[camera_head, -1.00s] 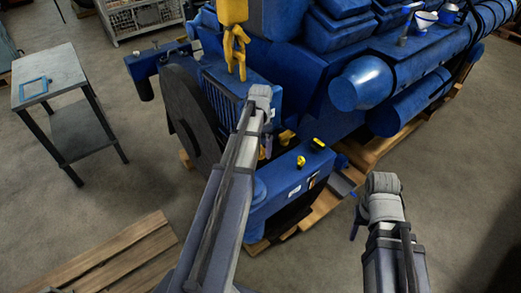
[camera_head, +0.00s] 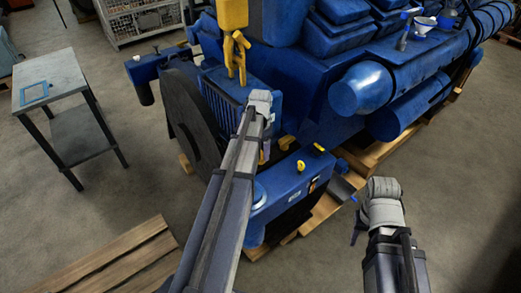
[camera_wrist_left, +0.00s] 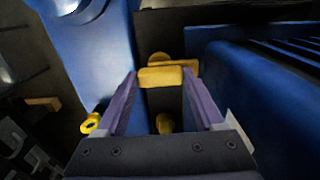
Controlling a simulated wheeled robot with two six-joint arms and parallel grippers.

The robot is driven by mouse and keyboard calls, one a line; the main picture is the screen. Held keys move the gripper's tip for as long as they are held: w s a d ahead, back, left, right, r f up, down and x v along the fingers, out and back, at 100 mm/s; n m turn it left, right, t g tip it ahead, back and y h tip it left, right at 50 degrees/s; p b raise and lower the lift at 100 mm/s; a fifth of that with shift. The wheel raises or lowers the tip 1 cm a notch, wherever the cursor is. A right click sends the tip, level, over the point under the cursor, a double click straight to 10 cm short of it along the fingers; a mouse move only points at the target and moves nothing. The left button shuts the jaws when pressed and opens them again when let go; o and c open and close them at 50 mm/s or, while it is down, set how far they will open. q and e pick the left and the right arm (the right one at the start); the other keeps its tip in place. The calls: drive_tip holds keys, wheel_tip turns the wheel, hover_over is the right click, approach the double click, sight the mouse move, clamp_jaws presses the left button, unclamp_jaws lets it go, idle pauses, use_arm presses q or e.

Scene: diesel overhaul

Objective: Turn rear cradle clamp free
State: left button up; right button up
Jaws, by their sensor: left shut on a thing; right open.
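The rear cradle clamp has a yellow handle (camera_wrist_left: 166,77), seen in the left wrist view as a short bar between my fingers. My left gripper (camera_wrist_left: 165,88) is shut on this handle. A yellow stem or knob (camera_wrist_left: 164,122) shows lower between the fingers. In the head view my left gripper (camera_head: 262,138) reaches down beside the blue engine end, and its wrist hides much of the grip. Small yellow parts (camera_head: 286,142) show just right of it. My right gripper (camera_head: 358,222) is open and empty, at the lower right, apart from the engine.
The blue engine (camera_head: 290,85) rests on a wooden pallet (camera_head: 325,207). A yellow hook (camera_head: 236,50) hangs over it. More yellow knobs (camera_head: 318,147) sit on the blue block at its near end. A grey side table (camera_head: 55,75) stands left; floor at right is clear.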

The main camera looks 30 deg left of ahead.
use_arm(q)
drive_tip(key=shift+n, duration=0.3)
drive_tip(key=n, duration=1.3)
drive_tip(key=shift+n, duration=2.2)
drive_tip(key=o, duration=1.4)
